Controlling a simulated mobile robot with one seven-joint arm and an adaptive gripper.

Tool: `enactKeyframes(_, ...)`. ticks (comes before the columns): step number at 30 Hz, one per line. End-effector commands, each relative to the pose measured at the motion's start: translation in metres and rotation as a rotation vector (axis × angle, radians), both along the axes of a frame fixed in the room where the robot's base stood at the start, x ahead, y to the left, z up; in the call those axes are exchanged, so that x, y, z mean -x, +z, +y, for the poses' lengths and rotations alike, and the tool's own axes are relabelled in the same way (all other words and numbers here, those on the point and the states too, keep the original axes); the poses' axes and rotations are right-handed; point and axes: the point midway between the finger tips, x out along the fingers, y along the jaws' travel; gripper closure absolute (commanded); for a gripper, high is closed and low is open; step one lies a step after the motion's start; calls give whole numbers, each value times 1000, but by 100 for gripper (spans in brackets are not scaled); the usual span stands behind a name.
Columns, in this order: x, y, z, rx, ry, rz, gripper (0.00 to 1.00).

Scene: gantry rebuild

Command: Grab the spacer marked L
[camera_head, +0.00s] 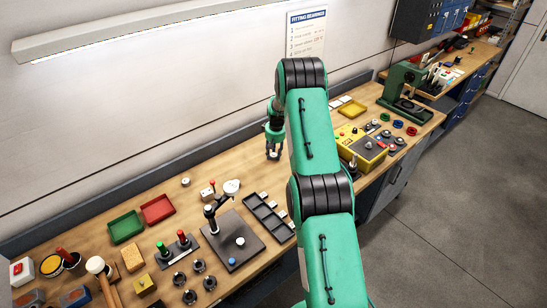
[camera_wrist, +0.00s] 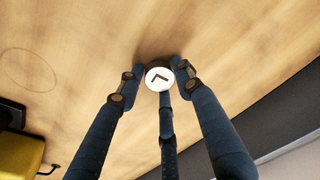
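The spacer marked L (camera_wrist: 158,78) is a small white disc with a black L-shaped mark on its top face. In the wrist view it sits between the fingertips of my gripper (camera_wrist: 157,73), which close in around it and appear to touch its rim. In the head view my gripper (camera_head: 274,153) points down at the wooden bench, left of my green arm.
Another white round part (camera_head: 186,182) lies left of my gripper. A dark segmented tray (camera_head: 268,215) and a stand on a dark plate (camera_head: 225,250) are nearer. A red tray (camera_head: 157,209) and a green tray (camera_head: 125,227) lie left. A yellow box (camera_head: 362,150) stands right of my arm.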

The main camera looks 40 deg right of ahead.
Motion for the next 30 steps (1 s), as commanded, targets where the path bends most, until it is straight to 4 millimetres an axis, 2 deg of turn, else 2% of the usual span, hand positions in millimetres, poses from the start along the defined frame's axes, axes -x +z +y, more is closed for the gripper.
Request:
enactKeyframes(15,0,0,0,0,0,0,64)
enactKeyframes(16,0,0,0,0,0,-1,66)
enactKeyframes(20,0,0,0,0,0,0,92)
enactKeyframes(21,0,0,0,0,0,0,95)
enactKeyframes(30,0,0,0,0,0,-1,96)
